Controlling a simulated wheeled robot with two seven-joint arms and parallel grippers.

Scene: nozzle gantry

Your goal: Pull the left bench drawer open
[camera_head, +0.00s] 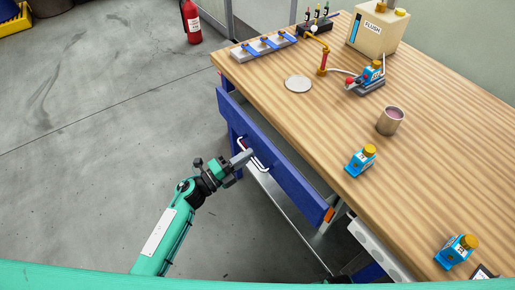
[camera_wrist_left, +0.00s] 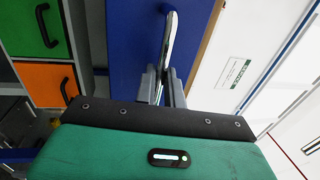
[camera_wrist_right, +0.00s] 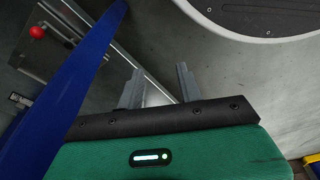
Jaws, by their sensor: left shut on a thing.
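The bench drawer has a blue front (camera_head: 285,178) on the near side of the wooden bench. In the left wrist view the blue front (camera_wrist_left: 133,50) fills the upper middle. Its metal bar handle (camera_head: 258,163) also shows in the left wrist view (camera_wrist_left: 168,40). My left gripper (camera_head: 243,157) is at the handle, with its two grey fingers on either side of the bar, shut on it. How far out the drawer stands is hard to tell. My right gripper (camera_wrist_right: 158,85) is open and empty, its fingers well apart; I cannot make it out in the head view.
A red extinguisher (camera_head: 191,22) stands behind. The grey floor (camera_head: 100,120) left of the bench is clear.

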